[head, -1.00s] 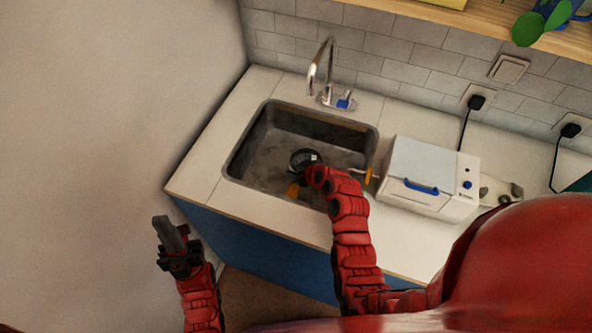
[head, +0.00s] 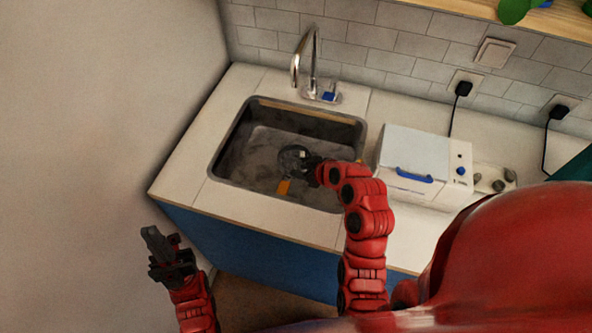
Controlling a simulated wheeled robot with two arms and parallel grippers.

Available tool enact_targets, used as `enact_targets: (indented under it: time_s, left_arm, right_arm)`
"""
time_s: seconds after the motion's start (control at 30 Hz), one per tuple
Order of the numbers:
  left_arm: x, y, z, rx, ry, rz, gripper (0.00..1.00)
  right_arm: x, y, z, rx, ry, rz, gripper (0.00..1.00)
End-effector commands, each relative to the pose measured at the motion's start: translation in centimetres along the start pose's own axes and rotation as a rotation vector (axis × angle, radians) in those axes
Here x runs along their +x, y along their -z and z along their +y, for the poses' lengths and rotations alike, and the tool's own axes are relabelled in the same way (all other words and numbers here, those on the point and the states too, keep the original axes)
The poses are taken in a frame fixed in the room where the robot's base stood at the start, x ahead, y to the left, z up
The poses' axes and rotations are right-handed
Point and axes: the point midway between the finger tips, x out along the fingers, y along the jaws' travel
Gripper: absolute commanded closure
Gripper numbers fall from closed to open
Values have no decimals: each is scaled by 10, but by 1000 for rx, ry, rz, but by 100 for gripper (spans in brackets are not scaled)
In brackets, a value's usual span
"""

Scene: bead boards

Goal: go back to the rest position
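My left gripper (head: 158,242) hangs at the lower left, in front of the counter's left end, clear of everything. Its dark fingers look empty, but the gap between them is unclear. My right arm reaches over the front of the sink (head: 222,165). My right gripper (head: 306,164) is dark and low over the sink, right beside a dark round object (head: 292,155) in the basin. Whether it touches that object, or is open or shut, I cannot make out. A small orange piece (head: 284,187) shows just below the round object.
A chrome faucet (head: 312,60) stands behind the sink. A white box-shaped appliance (head: 418,160) with a blue handle is to the right of my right arm. Small grey pieces (head: 498,186) lie beyond it. The white counter (head: 185,165) is bare left of the sink.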

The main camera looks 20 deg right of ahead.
Motion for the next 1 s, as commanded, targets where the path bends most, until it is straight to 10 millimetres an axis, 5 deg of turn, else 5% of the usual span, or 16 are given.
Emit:
enact_targets:
  time_s: [0.67,1.0]
  left_arm:
    - [-1,0,0,0,0,0,100]
    - [56,9,-3,0,0,0,100]
  right_arm:
    - [-6,0,0,0,0,-1,65]
    - [-47,41,1,0,0,-1,65]
